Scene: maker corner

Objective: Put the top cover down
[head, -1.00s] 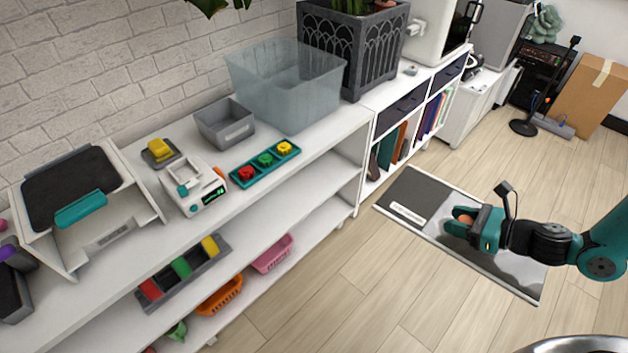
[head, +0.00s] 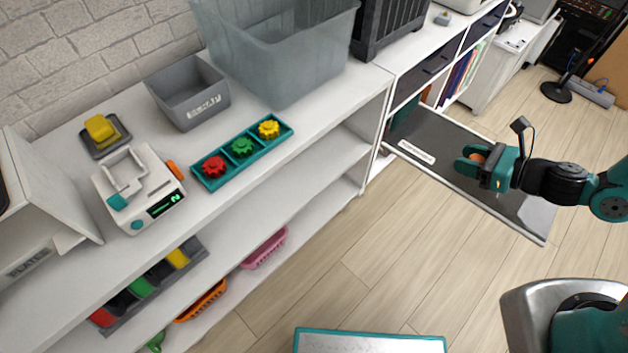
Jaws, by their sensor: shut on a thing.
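My gripper (head: 472,160) is on the right of the head view, out over the floor and well apart from the shelf. It is shut on a small orange thing (head: 478,157), which its teal fingers mostly hide. A small white device (head: 150,208) with a green-lit display, an orange part and teal parts stands on the white shelf top. A white frame with a teal tab (head: 117,202) is at its top. I cannot tell for sure which part is the top cover.
On the shelf (head: 300,130) are a yellow block on a dark base (head: 103,132), a grey bin (head: 190,95), a teal tray (head: 203,183) of coloured gears and a clear tub (head: 275,60).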

